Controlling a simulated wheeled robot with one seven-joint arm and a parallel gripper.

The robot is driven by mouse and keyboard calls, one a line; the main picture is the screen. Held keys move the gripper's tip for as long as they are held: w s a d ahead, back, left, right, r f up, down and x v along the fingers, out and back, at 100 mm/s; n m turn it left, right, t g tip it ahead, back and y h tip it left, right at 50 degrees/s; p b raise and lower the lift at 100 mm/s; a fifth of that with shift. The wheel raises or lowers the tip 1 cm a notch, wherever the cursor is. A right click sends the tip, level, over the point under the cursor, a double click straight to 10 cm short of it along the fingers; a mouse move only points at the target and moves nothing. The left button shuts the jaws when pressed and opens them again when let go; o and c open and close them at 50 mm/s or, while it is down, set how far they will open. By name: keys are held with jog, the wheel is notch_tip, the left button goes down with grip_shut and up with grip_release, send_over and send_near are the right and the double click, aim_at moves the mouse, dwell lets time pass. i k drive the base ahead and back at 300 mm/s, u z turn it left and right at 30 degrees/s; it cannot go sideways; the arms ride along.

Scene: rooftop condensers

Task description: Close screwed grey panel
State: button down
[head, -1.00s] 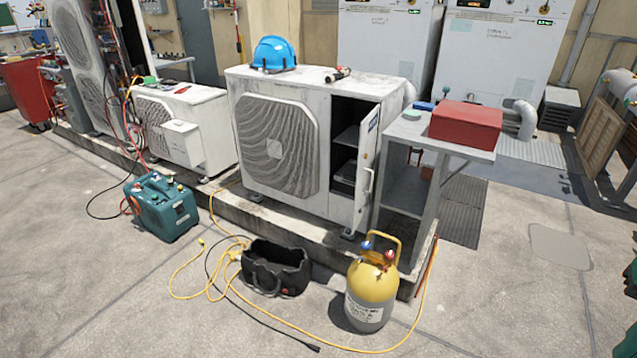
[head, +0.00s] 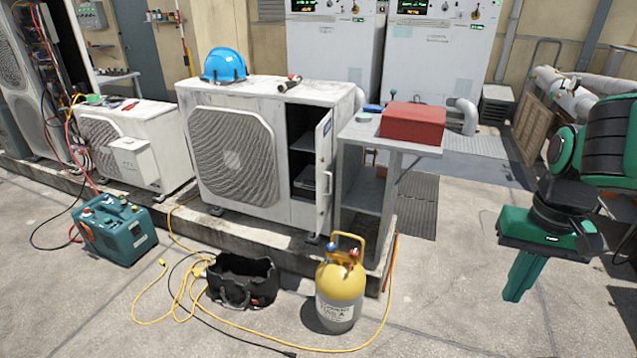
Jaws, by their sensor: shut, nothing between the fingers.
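A light grey hinged panel (head: 324,172) stands open on the right front of the middle condenser unit (head: 177,123) in the head view. It has a pale handle on its face; I cannot make out any screws. Beside it the dark compartment (head: 304,150) shows a shelf and dark items inside. My green gripper (head: 518,288) is at the right of the view, pointing down, shut and empty. It is well to the right of the panel and apart from it, with a side table between them in the picture.
A grey side table (head: 387,144) with a red box (head: 413,123) stands close right of the panel. A yellow gas cylinder (head: 340,290), black bag (head: 240,280), yellow cable (head: 176,300) and green machine (head: 117,228) lie in front. The paving at lower right is clear.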

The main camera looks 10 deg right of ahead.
aim_at(324, 130)
jog(key=i, duration=0.95)
jog(key=z, duration=0.1)
